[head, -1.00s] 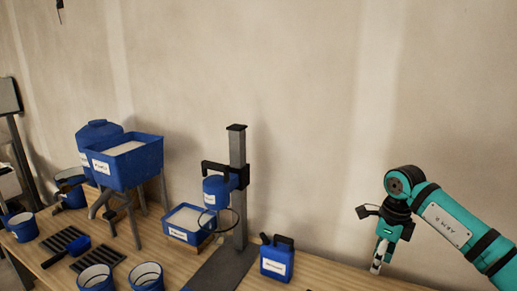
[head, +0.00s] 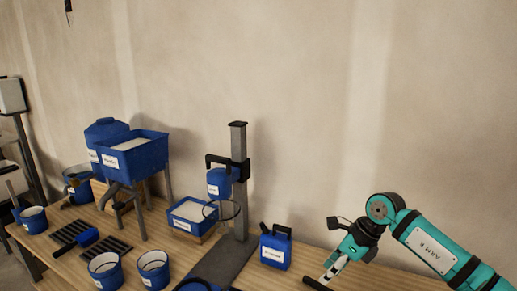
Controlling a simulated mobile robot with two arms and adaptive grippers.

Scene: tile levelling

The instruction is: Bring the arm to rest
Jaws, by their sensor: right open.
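My right arm (head: 430,245) comes in from the right in the head view, teal with black joints. Its right gripper (head: 322,281) points down and to the left, above the front right part of the bench. Its jaws are open and I see nothing between them. The gripper is to the right of the blue jug and apart from it. My left gripper is not in view.
A wooden bench (head: 66,267) holds a blue jug (head: 276,252), a mixer stand (head: 239,180), a blue tray of powder (head: 190,215), a hopper (head: 140,163) and several blue buckets (head: 153,268). A plain wall stands behind. The bench's right side looks mostly clear.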

